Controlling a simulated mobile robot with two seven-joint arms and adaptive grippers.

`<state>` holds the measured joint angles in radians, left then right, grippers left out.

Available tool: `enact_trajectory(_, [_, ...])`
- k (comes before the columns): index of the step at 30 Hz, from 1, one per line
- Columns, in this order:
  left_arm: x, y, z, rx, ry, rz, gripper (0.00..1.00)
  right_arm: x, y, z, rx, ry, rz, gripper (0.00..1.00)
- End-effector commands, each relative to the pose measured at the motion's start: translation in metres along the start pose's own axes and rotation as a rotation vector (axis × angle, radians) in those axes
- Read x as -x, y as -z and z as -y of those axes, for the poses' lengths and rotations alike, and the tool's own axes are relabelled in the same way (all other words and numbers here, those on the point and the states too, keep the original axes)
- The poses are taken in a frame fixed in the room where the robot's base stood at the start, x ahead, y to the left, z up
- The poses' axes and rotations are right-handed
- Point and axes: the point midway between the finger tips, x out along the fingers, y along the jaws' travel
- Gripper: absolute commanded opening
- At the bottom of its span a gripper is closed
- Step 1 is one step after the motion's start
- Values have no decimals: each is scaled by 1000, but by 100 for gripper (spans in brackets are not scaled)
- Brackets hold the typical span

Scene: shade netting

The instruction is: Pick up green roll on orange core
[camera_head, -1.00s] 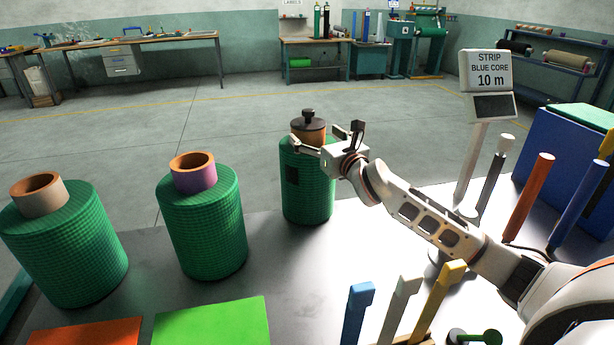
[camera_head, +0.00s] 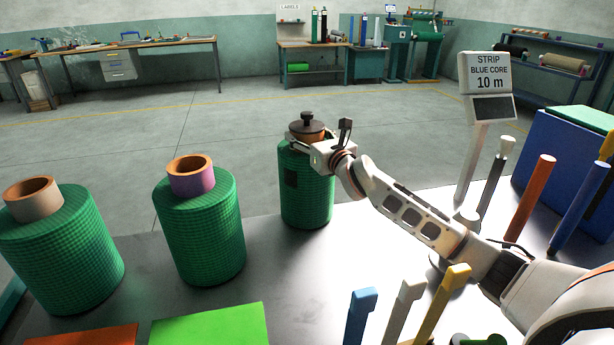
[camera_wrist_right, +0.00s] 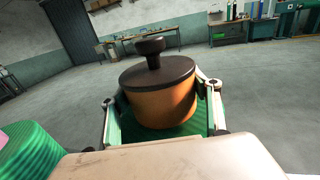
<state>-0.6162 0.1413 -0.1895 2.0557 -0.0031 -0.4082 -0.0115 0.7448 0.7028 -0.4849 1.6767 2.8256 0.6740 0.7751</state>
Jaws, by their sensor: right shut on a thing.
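The green roll on an orange core (camera_head: 307,195) stands upright on the table, the rightmost of three green rolls. Its core has a dark cap with a knob (camera_head: 307,127). My right gripper (camera_head: 305,143) is shut on the orange core just above the green netting. In the right wrist view the fingers (camera_wrist_right: 163,115) lie on both sides of the orange core (camera_wrist_right: 160,103), below the dark cap. A dark patch is on the roll's side. My left gripper is not in view.
Green rolls with a purple core (camera_head: 202,235) and a beige core (camera_head: 65,255) stand to the left. An orange sheet (camera_head: 85,338) and a bright green sheet (camera_head: 210,327) lie in front. A sign (camera_head: 486,72) reading "STRIP BLUE CORE 10 m", upright tubes and a blue bin (camera_head: 560,150) stand right.

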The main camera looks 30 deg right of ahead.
Motion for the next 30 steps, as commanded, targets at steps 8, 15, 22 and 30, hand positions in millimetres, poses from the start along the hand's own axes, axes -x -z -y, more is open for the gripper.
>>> enact_trajectory(8, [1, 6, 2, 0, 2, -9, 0, 0, -17, 0, 1, -1, 12, 6])
enact_trajectory(15, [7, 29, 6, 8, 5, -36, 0, 1, -64, 1, 6, 0, 23, 6])
enact_trajectory(22, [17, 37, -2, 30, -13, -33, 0, 1, -96, 1, 4, 1, 18, 6])
enact_trajectory(30, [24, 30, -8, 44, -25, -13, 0, 0, -108, -1, 2, -2, 12, 6])
